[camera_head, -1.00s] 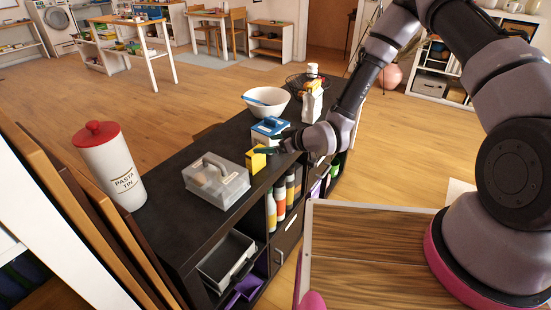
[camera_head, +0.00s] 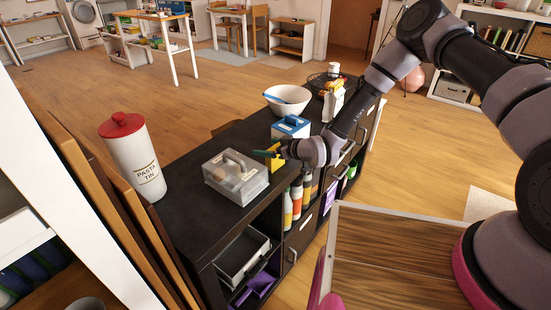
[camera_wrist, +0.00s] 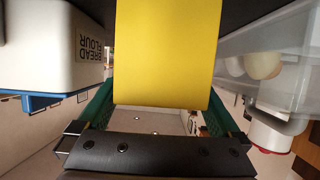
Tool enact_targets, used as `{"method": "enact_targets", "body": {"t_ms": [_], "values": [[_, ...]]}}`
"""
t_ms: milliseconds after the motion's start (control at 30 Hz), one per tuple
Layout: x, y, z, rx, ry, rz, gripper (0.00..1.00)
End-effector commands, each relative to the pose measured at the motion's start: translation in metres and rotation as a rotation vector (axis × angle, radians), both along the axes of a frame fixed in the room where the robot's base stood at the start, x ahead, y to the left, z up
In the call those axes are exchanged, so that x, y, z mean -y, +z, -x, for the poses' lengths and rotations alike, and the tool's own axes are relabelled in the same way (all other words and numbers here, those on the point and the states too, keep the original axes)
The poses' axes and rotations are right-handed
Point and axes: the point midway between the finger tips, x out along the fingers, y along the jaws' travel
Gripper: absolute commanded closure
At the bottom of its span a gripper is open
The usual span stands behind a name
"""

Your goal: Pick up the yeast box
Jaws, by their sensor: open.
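A small yellow box (camera_head: 275,164), which I take to be the yeast box, stands on the dark shelf unit's top between a clear lidded container and a blue-and-white box. In the wrist view the yellow box (camera_wrist: 167,55) fills the top middle, with no print visible on it. My gripper (camera_head: 268,154) is open at the box, its green fingers partly covering it in the head view. In the wrist view the fingers of my gripper (camera_wrist: 158,105) lie on either side of the box. I cannot tell whether they touch it.
The clear container (camera_head: 235,178) stands close on one side. The blue-and-white bread flour box (camera_wrist: 52,50) stands close on the other. A white bowl (camera_head: 288,100) is farther back. A pasta tin (camera_head: 133,158) stands at left. The shelf top (camera_head: 190,225) is bare in front.

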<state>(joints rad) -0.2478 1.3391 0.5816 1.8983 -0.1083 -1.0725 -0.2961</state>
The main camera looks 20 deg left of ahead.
Motion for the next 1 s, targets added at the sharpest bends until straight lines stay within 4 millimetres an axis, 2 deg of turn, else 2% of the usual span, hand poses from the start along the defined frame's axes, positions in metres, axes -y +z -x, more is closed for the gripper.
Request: {"method": "enact_targets", "body": {"t_ms": [100, 333, 367, 500, 833, 1000], "values": [[-0.009, -0.005, -0.003, -0.002, 0.001, 0.0, 0.0], [-0.01, -0.005, -0.005, 0.0, 0.0, 0.001, 0.0], [-0.01, -0.005, -0.005, 0.0, 0.0, 0.001, 0.08], [-0.009, -0.005, -0.005, 0.0, 0.0, 0.001, 0.61], [-0.01, -0.001, -0.005, 0.0, 0.0, 0.0, 0.62], [-0.01, 0.02, -0.005, 0.003, 0.001, -0.002, 0.62]]}}
